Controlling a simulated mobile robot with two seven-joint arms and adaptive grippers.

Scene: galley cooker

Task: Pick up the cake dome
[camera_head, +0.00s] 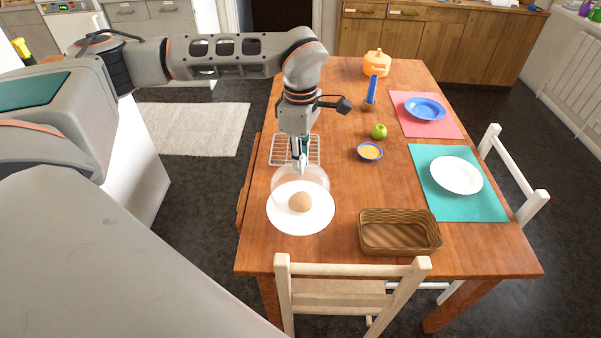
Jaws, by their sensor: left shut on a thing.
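The cake dome (286,180) is clear and hard to make out. It shows as a faint rounded glass shape over the far part of a white plate (282,218). A round light-brown item (300,202) sits near the middle of that plate. My left gripper (300,168) points down from above and is shut on the top of the dome. I cannot tell whether the dome's rim touches the plate. My right gripper is out of view.
A wire rack (280,152) lies behind the dome. A wicker basket (400,250), a blue-rimmed bowl (370,153) and a green apple (378,131) stand to the right. A white chair (352,268) is at the front edge. Wood between the plate and basket is clear.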

